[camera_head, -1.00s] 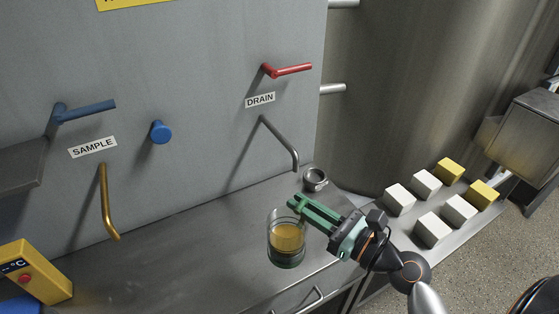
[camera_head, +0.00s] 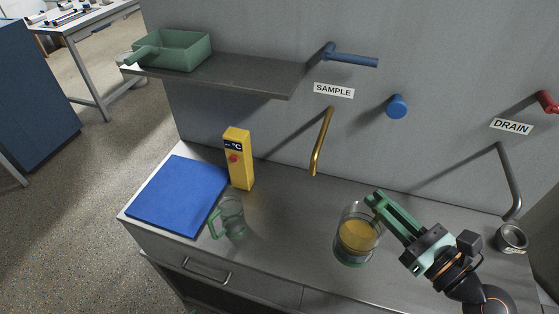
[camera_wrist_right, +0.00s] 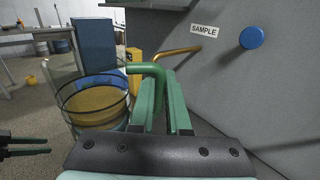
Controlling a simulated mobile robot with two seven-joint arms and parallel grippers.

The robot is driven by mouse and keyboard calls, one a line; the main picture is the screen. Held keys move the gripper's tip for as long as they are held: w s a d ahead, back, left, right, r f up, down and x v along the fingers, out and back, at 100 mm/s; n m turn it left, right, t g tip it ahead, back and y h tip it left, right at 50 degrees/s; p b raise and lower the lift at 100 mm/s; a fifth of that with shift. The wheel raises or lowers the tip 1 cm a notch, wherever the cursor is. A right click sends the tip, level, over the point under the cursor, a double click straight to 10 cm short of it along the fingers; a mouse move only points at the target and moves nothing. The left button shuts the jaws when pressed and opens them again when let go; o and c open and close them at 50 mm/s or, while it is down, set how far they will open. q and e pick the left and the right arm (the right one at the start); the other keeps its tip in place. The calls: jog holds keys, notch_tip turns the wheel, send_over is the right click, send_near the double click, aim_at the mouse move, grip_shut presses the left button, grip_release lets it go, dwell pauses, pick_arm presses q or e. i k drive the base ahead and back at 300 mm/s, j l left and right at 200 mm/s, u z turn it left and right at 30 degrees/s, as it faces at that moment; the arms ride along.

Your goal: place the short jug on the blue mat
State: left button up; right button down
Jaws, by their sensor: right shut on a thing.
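A glass jug of amber liquid (camera_head: 357,236) is over the steel counter, below and right of the brass sample spout. My right gripper (camera_head: 374,199) is shut on its green handle. In the right wrist view the jug (camera_wrist_right: 95,105) is upright, left of the green fingers (camera_wrist_right: 160,95); I cannot tell how high it is above the counter. The blue mat (camera_head: 177,195) lies bare at the counter's left end. My left gripper (camera_wrist_right: 28,146) shows at the left edge of the right wrist view, its green fingers apart and empty; the head view does not show it.
An empty glass jug with a green handle (camera_head: 231,216) stands at the mat's right edge. A yellow temperature meter (camera_head: 239,160) stands behind it. A metal cup (camera_head: 511,238) is at the right. A shelf with a green tray (camera_head: 180,50) overhangs the back. Counter between the jugs is clear.

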aim_at(179, 186)
jog(key=j+u, duration=0.15)
jog(key=j, duration=0.15)
jog(key=i+j+u, duration=0.2)
jog(key=i+j, duration=0.1)
jog(key=j, duration=0.3)
jog(key=i+j, duration=0.1)
jog(key=j, duration=0.25)
jog(key=i+j, duration=0.1)
jog(key=j, duration=0.3)
jog(key=i+j, duration=0.1)
jog(key=j, duration=0.25)
